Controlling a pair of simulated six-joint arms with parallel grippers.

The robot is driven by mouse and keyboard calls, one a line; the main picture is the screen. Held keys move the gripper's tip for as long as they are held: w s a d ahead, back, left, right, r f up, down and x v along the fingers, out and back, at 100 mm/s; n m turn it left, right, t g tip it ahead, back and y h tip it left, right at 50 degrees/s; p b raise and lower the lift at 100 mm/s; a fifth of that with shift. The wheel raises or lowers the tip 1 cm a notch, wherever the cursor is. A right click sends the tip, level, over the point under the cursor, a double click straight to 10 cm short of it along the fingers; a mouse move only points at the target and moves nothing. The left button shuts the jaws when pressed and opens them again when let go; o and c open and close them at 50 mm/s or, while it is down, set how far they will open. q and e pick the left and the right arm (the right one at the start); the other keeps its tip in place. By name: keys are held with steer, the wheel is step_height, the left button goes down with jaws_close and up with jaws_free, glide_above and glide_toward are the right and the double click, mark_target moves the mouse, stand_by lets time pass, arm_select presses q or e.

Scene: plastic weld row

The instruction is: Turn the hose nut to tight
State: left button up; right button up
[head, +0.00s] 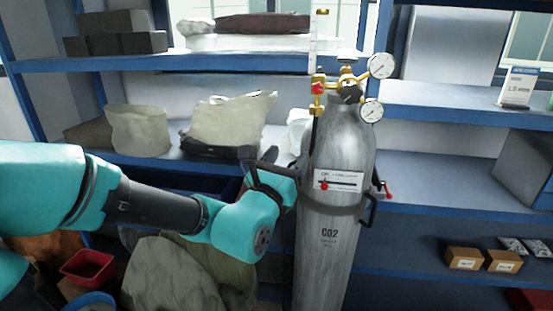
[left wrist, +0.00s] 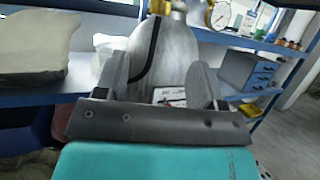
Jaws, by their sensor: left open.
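A grey CO2 cylinder (head: 338,235) stands upright with brass fittings and gauges on top. On the left side of its valve is a brass fitting with a red part (head: 317,89), and a dark hose (head: 311,135) runs down from there. I cannot clearly make out which brass piece is the hose nut. My left gripper (head: 275,167) is left of the cylinder, below the fittings. In the left wrist view my left gripper (left wrist: 160,84) has its two fingers apart and nothing between them, with the cylinder (left wrist: 172,58) behind. My right gripper is not in view.
Two round gauges (head: 380,66) stick out at the cylinder's upper right. A band with a black handle (head: 370,210) and a red-tipped lever (head: 384,189) is around its middle. Blue shelves with sacks (head: 230,120) and boxes (head: 463,258) stand behind. A red bin (head: 87,266) is at lower left.

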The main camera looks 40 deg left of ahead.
mark_target(311, 112)
arm_select(q)
steer(key=shift+a+r, duration=0.1)
stand_by(0.3)
steer(key=a+m+h, duration=0.4)
steer(key=a+h, duration=0.2)
steer(key=h, duration=0.2)
steer(key=shift+s+h, duration=0.2)
steer(key=shift+h, duration=0.1)
steer(key=shift+w+r+t, duration=0.1)
steer(key=shift+t, duration=0.2)
steer(key=x, duration=1.7)
steer(key=shift+w, duration=0.15)
